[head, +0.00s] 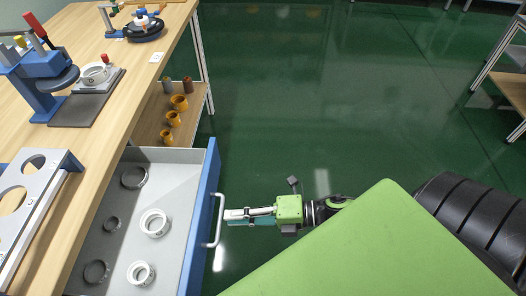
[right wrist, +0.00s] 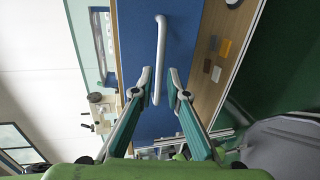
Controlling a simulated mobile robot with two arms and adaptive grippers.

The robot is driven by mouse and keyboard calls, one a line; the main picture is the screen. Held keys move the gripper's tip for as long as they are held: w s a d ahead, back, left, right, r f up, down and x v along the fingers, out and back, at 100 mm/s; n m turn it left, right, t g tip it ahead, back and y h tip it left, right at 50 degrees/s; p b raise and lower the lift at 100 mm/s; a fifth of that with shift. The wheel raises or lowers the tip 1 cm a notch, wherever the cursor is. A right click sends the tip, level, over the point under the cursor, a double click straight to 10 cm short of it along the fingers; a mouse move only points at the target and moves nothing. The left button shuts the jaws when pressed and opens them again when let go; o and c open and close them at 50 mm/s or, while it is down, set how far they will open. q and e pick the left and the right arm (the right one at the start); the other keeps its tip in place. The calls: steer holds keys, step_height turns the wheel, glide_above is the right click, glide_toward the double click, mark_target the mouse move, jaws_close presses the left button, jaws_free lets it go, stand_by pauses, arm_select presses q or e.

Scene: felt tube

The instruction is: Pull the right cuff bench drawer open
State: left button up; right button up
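The drawer (head: 170,157) with a blue front (head: 203,200) stands pulled out from the bench in the head view, its grey inside showing. Its pale bar handle (head: 219,222) also shows in the right wrist view (right wrist: 161,45), against the blue front. My right gripper (head: 228,215) is at the handle, outside the drawer front. In the right wrist view its two fingertips (right wrist: 160,74) are apart, with the handle between them and a gap on each side. My left gripper is not in view.
White rings (head: 154,223) and dark rings lie in the drawer. The wooden bench top (head: 100,25) carries a blue press (head: 45,75) and a grey plate with holes (head: 30,190). Amber cups (head: 172,119) stand on the lower shelf. The green floor (head: 300,90) beyond the gripper is clear.

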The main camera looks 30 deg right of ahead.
steer(key=v, duration=0.7)
steer(key=shift+s+d, duration=0.1)
steer(key=shift+d, duration=0.05)
stand_by(0.3)
